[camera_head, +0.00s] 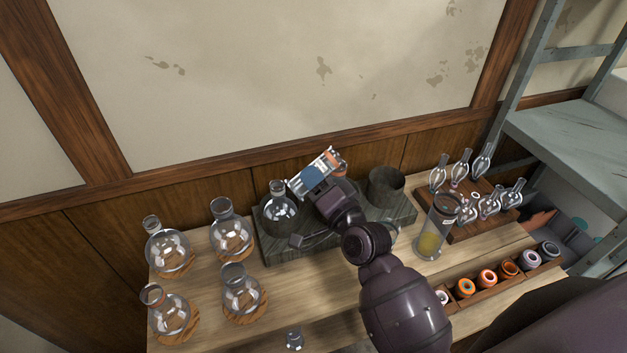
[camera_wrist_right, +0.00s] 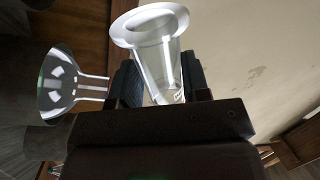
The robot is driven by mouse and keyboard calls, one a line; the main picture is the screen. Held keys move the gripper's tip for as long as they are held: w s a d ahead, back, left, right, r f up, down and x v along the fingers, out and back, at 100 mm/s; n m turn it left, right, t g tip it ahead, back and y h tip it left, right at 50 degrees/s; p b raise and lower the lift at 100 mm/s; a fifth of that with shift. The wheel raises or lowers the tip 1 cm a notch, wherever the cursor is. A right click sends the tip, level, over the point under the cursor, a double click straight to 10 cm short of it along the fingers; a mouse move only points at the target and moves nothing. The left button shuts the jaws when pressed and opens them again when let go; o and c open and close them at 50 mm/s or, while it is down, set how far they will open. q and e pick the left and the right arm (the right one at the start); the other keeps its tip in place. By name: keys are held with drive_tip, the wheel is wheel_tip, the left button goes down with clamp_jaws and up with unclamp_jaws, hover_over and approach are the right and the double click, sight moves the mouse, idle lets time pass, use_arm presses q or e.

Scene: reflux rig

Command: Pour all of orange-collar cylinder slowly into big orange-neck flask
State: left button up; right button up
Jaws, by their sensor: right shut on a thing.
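My right gripper (camera_head: 322,180) is shut on a clear glass cylinder (camera_head: 305,184), above the dark block. The cylinder is tilted well over, with an orange collar (camera_head: 336,157) at its right end and a blue patch along it. Its left end is near a round flask (camera_head: 279,212) on the block. In the right wrist view the cylinder (camera_wrist_right: 158,62) sits between the fingers, and a flask (camera_wrist_right: 62,88) is beside it, apart. No stream shows; I cannot tell its contents. A flask with an orange-brown neck ring (camera_head: 168,312) stands at the front left. My left gripper is out of view.
Several other flasks (camera_head: 168,250) stand on cork rings at the left. A dark cup (camera_head: 384,188) is on the block (camera_head: 290,248). A tall cylinder with yellow contents (camera_head: 431,238), a rack of small glassware and a row of jars (camera_head: 487,278) are at the right.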

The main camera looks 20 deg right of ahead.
drive_tip(key=shift+s+r, duration=0.1)
drive_tip(key=shift+r, duration=0.2)
drive_tip(key=shift+w+f+n+y+p, duration=0.3)
drive_tip(key=shift+w+f+y, duration=0.2)
drive_tip(key=shift+w, duration=0.2)
drive_tip(key=shift+w+d+f+g+y, duration=0.15)
drive_tip(key=shift+w+f+g+y, duration=0.25)
drive_tip(key=shift+f, duration=0.45)
drive_tip(key=shift+w, duration=0.15)
drive_tip(key=shift+r+m+p, duration=0.4)
drive_tip(key=shift+m, duration=0.5)
idle(5.1)
